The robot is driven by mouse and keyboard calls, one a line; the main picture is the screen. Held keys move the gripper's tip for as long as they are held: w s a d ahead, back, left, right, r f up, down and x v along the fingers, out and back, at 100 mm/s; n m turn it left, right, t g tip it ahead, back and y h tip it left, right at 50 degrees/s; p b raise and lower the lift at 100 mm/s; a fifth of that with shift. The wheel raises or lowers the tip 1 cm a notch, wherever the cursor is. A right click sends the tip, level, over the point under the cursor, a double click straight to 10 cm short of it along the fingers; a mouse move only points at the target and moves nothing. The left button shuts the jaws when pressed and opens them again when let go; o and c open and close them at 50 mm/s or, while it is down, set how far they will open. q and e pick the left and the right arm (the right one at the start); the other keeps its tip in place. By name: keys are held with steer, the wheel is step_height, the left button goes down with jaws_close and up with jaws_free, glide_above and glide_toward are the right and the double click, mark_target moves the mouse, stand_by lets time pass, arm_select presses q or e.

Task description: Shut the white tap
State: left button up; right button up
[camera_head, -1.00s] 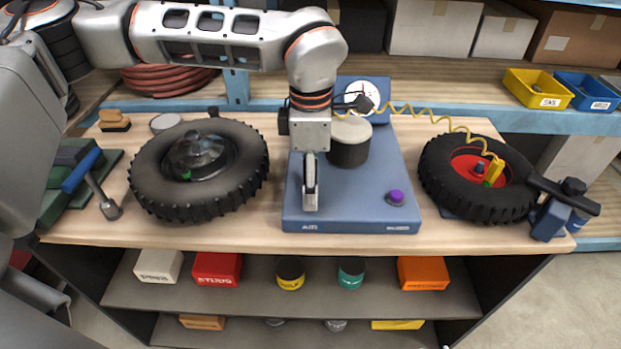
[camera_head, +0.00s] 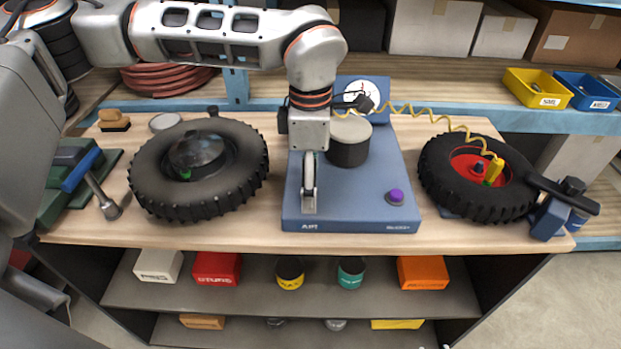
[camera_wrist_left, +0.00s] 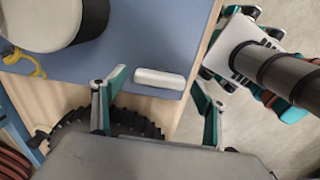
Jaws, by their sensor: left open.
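The white tap (camera_wrist_left: 159,78) shows in the left wrist view as a smooth white bar near the edge of the blue base (camera_wrist_left: 135,45). My left gripper (camera_wrist_left: 152,90) is open, its two teal-and-grey fingers apart on either side of the bar in that view. I cannot tell whether either finger touches it. In the head view my left gripper (camera_head: 309,188) hangs pointing down over the front left of the blue base (camera_head: 350,215), and it largely hides the tap there. My right gripper is not in view.
A dark cylinder with a pale top (camera_head: 349,142) stands on the base behind my gripper. A purple knob (camera_head: 395,197) is at its front right. Tyres lie at left (camera_head: 225,190) and right (camera_head: 465,205). A yellow coiled hose (camera_head: 430,114) runs rightward.

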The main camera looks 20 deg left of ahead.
arm_select(q)
step_height(320, 180, up, 12)
stand_by(0.5)
